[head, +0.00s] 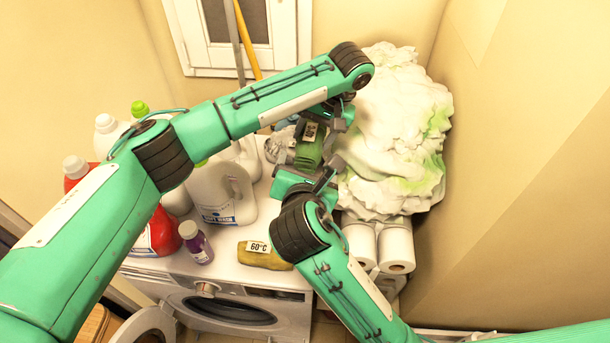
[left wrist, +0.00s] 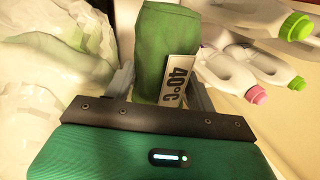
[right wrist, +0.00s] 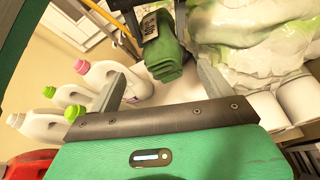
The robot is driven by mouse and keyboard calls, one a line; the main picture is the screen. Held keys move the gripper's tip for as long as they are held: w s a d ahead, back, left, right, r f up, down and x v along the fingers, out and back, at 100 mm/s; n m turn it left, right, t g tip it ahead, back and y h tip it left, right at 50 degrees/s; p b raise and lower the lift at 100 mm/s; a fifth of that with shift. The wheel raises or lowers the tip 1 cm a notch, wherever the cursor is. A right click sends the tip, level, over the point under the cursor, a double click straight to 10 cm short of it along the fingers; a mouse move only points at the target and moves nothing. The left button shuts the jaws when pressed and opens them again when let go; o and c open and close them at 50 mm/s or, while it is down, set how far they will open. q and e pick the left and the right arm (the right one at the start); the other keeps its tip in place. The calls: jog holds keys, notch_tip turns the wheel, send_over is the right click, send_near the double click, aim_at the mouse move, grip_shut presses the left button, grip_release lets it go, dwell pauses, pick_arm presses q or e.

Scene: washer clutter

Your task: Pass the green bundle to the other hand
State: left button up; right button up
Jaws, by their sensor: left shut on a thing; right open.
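The green bundle (head: 309,148) is a folded green cloth with a white 40°C tag. My left gripper (head: 324,122) is shut on it and holds it above the washer's top, near the white heap. In the left wrist view the bundle (left wrist: 165,50) stands between the fingers, its tag facing the camera. My right gripper (head: 325,180) is open, below and nearer than the bundle. In the right wrist view the bundle's lower end (right wrist: 165,60) shows ahead, between and beyond the open fingers (right wrist: 160,85); they look apart from it.
A large white and green heap (head: 395,130) stands at the right above paper rolls (head: 396,248). White jugs (head: 222,195), a red bottle (head: 160,235) and a purple bottle (head: 196,243) crowd the left of the washer. A yellow bundle (head: 262,255) tagged 60°C lies at the washer's front edge.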

aim_at(307, 155)
jog(key=x, duration=0.8)
jog(key=shift+w+f, duration=0.15)
jog(key=c, duration=1.1)
pick_arm(q)
jog(key=o, duration=1.1)
